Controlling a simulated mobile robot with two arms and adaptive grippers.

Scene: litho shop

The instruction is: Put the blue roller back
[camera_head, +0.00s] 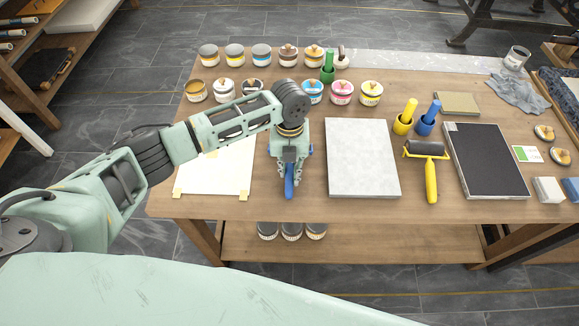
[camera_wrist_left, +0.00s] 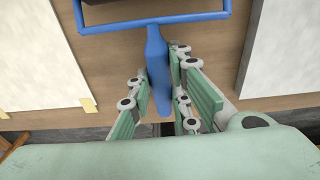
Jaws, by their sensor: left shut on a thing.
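My left gripper (camera_head: 289,172) points down over the front part of the wooden table, between a pale paper sheet and a light grey slab. It is shut on the handle of the blue roller (camera_head: 289,188). In the left wrist view the blue handle (camera_wrist_left: 156,62) lies between the two fingers (camera_wrist_left: 160,105), with its blue frame and part of a dark roller at the top edge. In the head view, my gripper hides most of the roller. I cannot tell whether it touches the table. My right gripper is not in view.
The paper sheet (camera_head: 225,165) is left, the grey slab (camera_head: 362,160) right. A yellow roller (camera_head: 430,168) lies by a dark slab (camera_head: 490,160). Several ink cans (camera_head: 342,92) line the back.

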